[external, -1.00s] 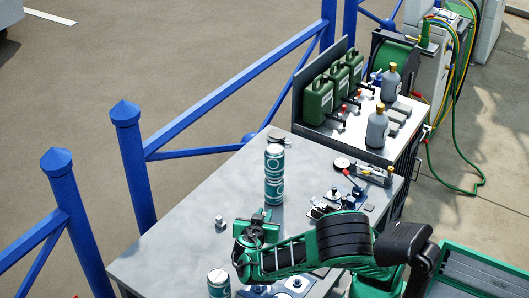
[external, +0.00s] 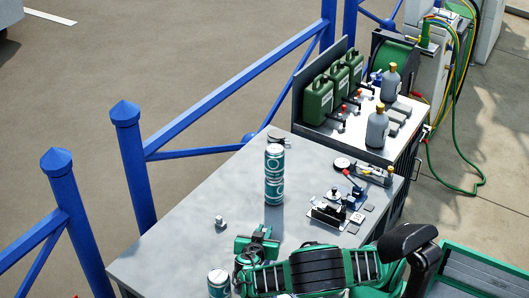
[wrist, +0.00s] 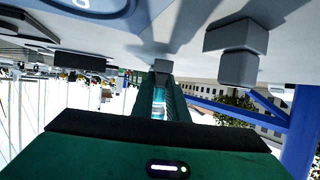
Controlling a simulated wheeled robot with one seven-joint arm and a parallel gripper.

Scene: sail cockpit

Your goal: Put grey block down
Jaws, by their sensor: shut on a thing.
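My gripper (external: 258,240) is green and hangs over the near part of the grey table. In the wrist view, which looks upside down, its two fingers (wrist: 163,88) are shut on a small grey block (wrist: 162,66) at their tips. The block is hidden in the external view. I cannot tell whether it touches the table. A small grey piece with a wide base and narrower top (external: 220,222) stands on the table left of my gripper. It looks large at the right of the wrist view (wrist: 238,62).
Two teal-white cans (external: 274,175) stand stacked behind my gripper; another can (external: 218,284) is at the near edge. A small device (external: 335,208) lies to the right. A blue railing (external: 135,165) runs along the left. The table's left middle (external: 190,205) is mostly clear.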

